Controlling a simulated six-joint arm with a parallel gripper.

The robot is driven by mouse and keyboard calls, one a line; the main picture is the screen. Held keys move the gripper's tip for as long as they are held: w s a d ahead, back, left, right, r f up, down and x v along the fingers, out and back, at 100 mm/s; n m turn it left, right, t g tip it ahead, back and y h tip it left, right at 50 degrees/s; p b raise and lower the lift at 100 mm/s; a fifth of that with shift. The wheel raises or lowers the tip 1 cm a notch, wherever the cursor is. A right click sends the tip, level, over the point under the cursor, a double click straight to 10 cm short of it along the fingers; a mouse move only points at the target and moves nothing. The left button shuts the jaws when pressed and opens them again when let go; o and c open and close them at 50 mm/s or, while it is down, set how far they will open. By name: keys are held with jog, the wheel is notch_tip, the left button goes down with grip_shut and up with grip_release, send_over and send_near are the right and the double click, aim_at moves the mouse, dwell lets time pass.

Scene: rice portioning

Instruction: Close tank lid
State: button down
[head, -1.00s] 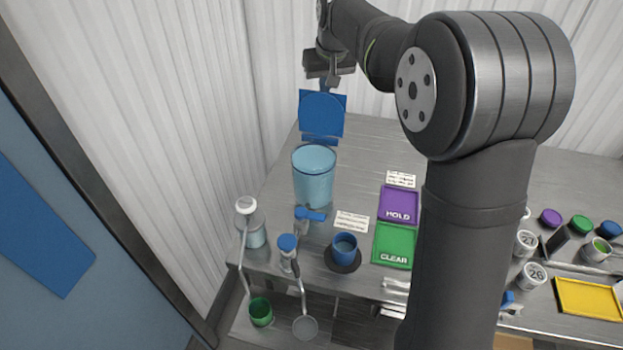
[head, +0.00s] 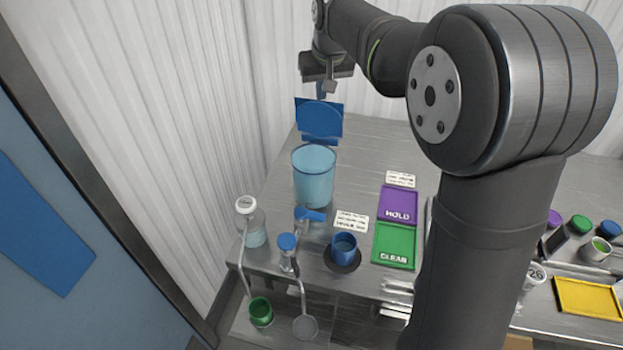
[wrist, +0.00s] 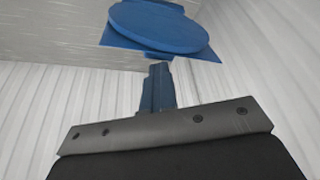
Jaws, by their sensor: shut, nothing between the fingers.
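The tank (head: 314,182) is a light blue, see-through cylinder near the left end of the steel table in the head view. Its top is open. The blue round lid (head: 320,122) stands raised behind the tank's rim, in front of a blue square plate. The lid also shows at the top of the wrist view (wrist: 158,27), with the plate's corners behind it. My gripper (head: 322,94) is shut and empty, just behind and above the lid. Its closed fingers (wrist: 157,85) point toward the lid; I cannot tell whether they touch it.
A blue lever (head: 310,214) is in front of the tank. A blue cup (head: 344,246) stands to the right of it, beside the green CLEAR tray (head: 394,247) and purple HOLD tray (head: 398,205). A ribbed wall is close behind.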

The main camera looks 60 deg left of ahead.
jog(key=shift+s+d+f+h, duration=0.15)
jog(key=shift+f, duration=0.5)
jog(key=shift+s+d+f+h, duration=0.15)
jog(key=shift+f, duration=0.5)
jog(key=shift+w+a+r, duration=0.1)
jog(key=shift+r, duration=1.7)
jog(key=shift+w+a+r, duration=0.1)
jog(key=shift+r, duration=1.7)
notch_tip(320, 180, down, 6)
jog(key=shift+f, duration=0.2)
jog(key=shift+w+f, duration=0.1)
jog(key=shift+f, duration=0.3)
jog(key=shift+w+a+r, duration=0.15)
jog(key=shift+w+a, duration=0.2)
jog(key=shift+a, duration=0.1)
jog(key=shift+s+d, duration=0.1)
